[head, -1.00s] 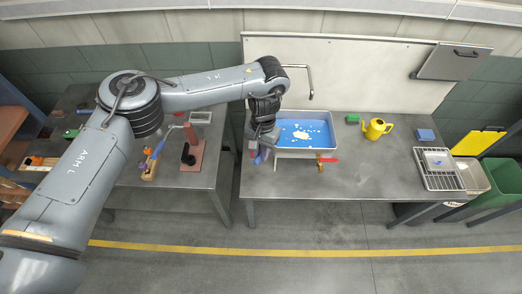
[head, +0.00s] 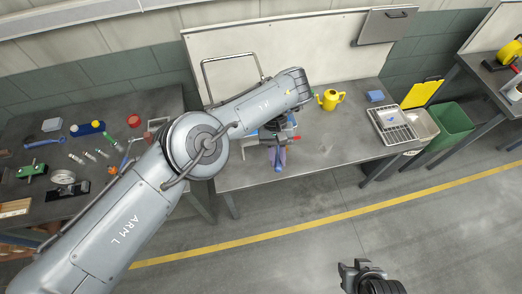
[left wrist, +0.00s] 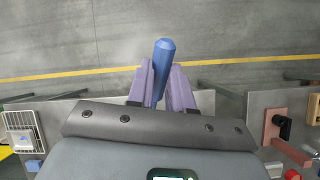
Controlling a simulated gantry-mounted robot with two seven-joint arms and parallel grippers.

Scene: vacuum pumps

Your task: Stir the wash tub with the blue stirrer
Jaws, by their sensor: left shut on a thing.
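My left gripper (head: 279,158), with purple fingers, is shut on the blue stirrer at the front side of the middle table. The stirrer (left wrist: 162,68) shows as a blue rod between the purple fingers in the left wrist view; its far end is hidden. The wash tub (head: 250,132) is mostly hidden behind my left arm; only a bit of its edge shows. I cannot tell whether the stirrer touches the tub. My right gripper (head: 356,272) is dark and low in the head view, over the floor, away from the table; its opening is unclear.
A yellow watering can (head: 331,99), a blue block (head: 375,96) and a wire rack (head: 392,125) stand to the right on the table. Green (head: 448,124) and pale bins stand past its right end. The left table (head: 100,185) holds several tools. The table's front right part is clear.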

